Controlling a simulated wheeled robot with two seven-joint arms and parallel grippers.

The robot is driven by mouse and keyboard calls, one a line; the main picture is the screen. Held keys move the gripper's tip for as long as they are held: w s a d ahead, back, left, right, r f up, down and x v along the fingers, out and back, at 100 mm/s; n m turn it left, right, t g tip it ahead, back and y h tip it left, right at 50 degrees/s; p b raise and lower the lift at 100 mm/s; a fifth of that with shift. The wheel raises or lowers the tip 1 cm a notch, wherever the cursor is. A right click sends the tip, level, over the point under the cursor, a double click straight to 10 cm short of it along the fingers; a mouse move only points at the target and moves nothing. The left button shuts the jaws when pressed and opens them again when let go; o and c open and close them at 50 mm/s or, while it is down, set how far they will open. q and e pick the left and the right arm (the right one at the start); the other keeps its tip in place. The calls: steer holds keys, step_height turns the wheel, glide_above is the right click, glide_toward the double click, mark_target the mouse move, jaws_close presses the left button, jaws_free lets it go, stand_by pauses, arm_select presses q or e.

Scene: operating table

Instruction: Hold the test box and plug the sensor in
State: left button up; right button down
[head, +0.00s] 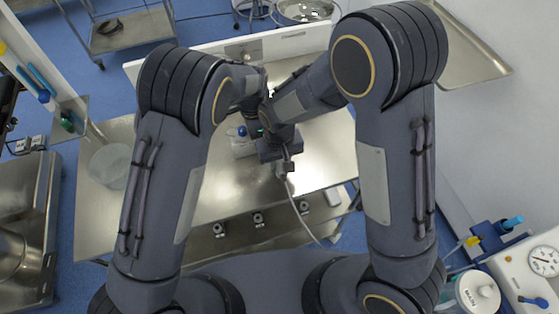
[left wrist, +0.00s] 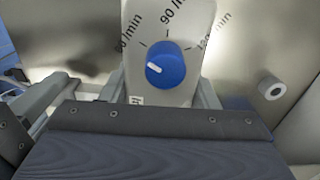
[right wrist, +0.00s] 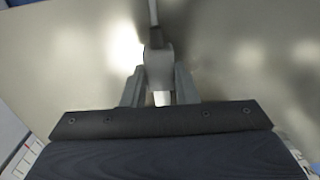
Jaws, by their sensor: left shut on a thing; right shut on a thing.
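The test box (head: 243,147) is a white box with a blue knob, partly hidden behind my arms on the metal table. In the left wrist view its dial face (left wrist: 150,20) and blue knob (left wrist: 166,65) show close up. My left gripper (left wrist: 160,97) is shut on the box, with a finger on each side. My right gripper (head: 282,158) is to the right of the box, shut on the grey sensor (head: 285,168). The right wrist view shows the sensor body (right wrist: 158,68) between the fingers, its pale end towards the gripper and its cable leading away. The box's socket cannot be made out.
The metal table (head: 320,150) has bare room to the right. A clear round dish (head: 112,165) stands at its left. The sensor cable (head: 303,222) runs down over the front edge. A short pale cylinder with a dark centre (left wrist: 272,88) shows right of the box.

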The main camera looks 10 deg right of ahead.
steer(key=shift+w, duration=0.1)
stand_by(0.3)
steer(key=shift+w, duration=0.35)
steer(key=shift+w+a, duration=0.1)
steer(key=shift+w, duration=0.2)
steer(key=shift+w, duration=0.15)
